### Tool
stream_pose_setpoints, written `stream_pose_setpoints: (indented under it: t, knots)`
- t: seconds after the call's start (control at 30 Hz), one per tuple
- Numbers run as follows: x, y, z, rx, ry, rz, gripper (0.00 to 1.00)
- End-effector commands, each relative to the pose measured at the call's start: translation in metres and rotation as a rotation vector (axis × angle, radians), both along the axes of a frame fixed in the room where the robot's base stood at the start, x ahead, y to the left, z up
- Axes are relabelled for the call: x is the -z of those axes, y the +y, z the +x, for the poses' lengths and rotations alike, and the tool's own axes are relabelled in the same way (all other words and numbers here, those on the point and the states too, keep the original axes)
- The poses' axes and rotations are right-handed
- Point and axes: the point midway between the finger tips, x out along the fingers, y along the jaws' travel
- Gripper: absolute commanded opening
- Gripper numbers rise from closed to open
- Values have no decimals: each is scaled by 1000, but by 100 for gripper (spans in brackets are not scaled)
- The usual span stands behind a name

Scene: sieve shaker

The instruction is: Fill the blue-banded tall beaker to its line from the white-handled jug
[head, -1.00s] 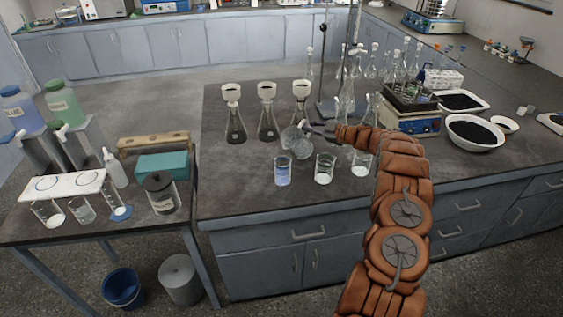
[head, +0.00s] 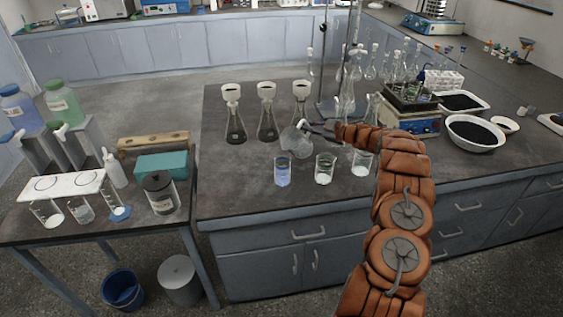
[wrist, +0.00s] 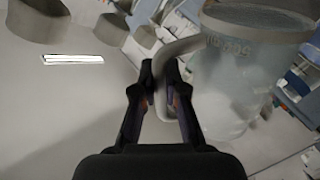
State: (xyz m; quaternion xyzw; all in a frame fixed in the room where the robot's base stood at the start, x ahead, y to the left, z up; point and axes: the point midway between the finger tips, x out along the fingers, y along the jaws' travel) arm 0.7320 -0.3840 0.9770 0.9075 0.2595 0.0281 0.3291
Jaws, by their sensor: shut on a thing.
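My gripper (head: 318,130) is shut on the handle of a clear glass jug (head: 297,142) above the middle bench, behind the front beakers. In the wrist view, my gripper (wrist: 165,80) closes on the jug's pale handle (wrist: 178,48). The jug's body (wrist: 228,85) is to the right of the fingers, with pale, cloudy-looking contents. Its tilt is hard to judge. A bluish beaker (head: 283,170) stands upright at the bench's front, just below and left of the jug in the picture. It looks like the blue-banded one; its line and liquid level are too small to read.
Two clear beakers (head: 325,169) (head: 361,164) stand to its right, with pale contents low inside. Several flasks with funnels (head: 267,118) stand behind the jug on the left. A stand rod (head: 323,65) and glassware are behind my arm. The bench's left front is clear.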

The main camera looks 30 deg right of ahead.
Motion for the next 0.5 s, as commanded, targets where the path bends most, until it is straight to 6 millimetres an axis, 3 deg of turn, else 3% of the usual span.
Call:
stream_pose_setpoints:
  t: [0.5]
  knots:
    - [-5, -1, -1, 3, -10, -24, 0]
